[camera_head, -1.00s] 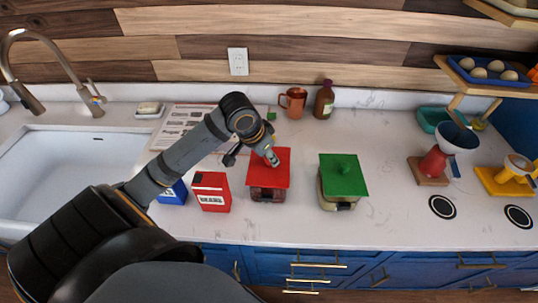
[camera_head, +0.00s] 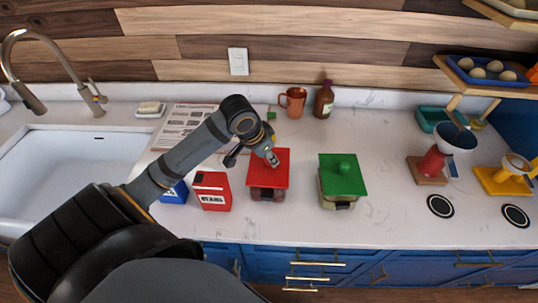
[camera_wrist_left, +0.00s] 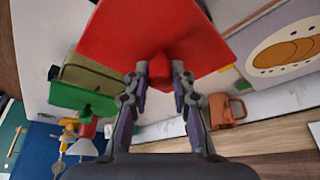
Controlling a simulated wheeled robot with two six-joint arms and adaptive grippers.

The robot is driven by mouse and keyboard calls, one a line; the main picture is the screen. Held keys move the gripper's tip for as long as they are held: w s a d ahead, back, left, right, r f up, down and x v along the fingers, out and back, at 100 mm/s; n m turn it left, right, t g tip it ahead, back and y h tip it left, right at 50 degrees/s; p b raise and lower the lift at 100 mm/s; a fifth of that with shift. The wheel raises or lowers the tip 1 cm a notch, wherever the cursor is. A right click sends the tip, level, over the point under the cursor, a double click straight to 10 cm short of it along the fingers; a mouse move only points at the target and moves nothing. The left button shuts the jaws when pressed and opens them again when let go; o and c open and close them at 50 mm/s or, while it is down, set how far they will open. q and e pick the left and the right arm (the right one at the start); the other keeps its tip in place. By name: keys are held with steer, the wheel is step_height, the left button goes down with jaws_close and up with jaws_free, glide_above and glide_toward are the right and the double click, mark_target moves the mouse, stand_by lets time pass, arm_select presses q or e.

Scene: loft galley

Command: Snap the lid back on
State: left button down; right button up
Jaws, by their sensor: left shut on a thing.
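The red square lid (camera_head: 268,167) is over a squat jar (camera_head: 268,194) on the counter. Only the jar's front lower part shows under the lid's near edge. I cannot tell whether the lid is seated or slightly above the rim. My left gripper (camera_head: 273,160) is shut on the lid's red knob from above. In the left wrist view the lid (camera_wrist_left: 150,35) fills the upper middle, hiding the jar, and the knob (camera_wrist_left: 160,68) is between the fingertips. A second jar (camera_head: 338,204) stands to the right under a green lid (camera_head: 343,175). My right gripper is not in view.
A red carton (camera_head: 211,191) and a blue box (camera_head: 174,192) stand close left of the jar, under my left arm. A copper mug (camera_head: 293,102) and a brown bottle (camera_head: 324,100) stand behind. The counter between the green-lidded jar and the coffee drippers is clear.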

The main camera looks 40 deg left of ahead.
arm_select(q)
steer(key=shift+p, duration=0.35)
stand_by(0.4)
steer(key=c, duration=1.1)
jaws_free()
steer(key=shift+o, duration=0.2)
steer(key=o, duration=0.5)
step_height(320, 180, up, 7)
steer(key=p, duration=0.8)
